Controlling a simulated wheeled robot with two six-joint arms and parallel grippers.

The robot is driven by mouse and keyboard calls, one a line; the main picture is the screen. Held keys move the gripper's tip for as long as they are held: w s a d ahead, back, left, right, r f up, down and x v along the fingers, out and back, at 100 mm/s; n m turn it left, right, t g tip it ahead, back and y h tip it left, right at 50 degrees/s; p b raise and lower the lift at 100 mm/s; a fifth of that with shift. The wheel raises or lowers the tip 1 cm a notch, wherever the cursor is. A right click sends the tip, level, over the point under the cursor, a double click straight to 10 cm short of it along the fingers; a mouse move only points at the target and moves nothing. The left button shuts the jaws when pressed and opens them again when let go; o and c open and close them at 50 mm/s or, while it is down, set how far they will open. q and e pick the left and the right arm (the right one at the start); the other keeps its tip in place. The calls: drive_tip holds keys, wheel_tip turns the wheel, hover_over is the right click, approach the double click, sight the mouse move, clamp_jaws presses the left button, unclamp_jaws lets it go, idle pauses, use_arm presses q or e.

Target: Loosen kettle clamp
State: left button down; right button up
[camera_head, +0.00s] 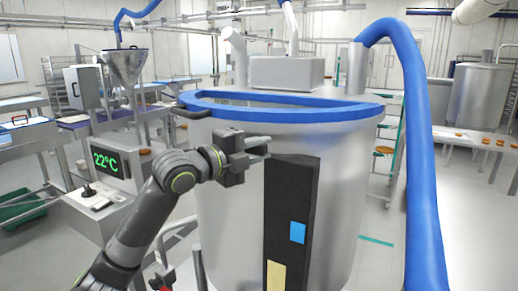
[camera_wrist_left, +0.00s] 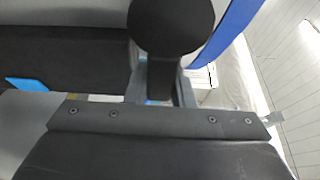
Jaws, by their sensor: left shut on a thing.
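The large steel kettle (camera_head: 225,225) stands in front of me with a blue rim (camera_head: 300,116) around its top. My left gripper (camera_head: 258,146) is at the kettle's front wall, just below the rim. In the left wrist view, a dark clamp handle with a rounded end (camera_wrist_left: 170,25) has its narrow stem between the fingers, and the left gripper (camera_wrist_left: 160,96) is shut on it. In the head view the gripper hides the handle. I cannot tell how tight the clamp is. My right gripper is not in view.
A black panel (camera_head: 290,220) runs down the kettle's front, right below the gripper. A thick blue hose (camera_head: 420,170) hangs at the right. A dark looped handle (camera_head: 190,113) juts from the rim at the left. A control box reading 22°C (camera_head: 107,163) stands at the left.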

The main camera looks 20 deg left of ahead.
use_arm(q)
drive_tip(key=shift+f, duration=0.15)
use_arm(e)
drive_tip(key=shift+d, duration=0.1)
use_arm(q)
drive_tip(key=c, duration=1.2)
unclamp_jaws()
drive_tip(key=shift+c, duration=0.2)
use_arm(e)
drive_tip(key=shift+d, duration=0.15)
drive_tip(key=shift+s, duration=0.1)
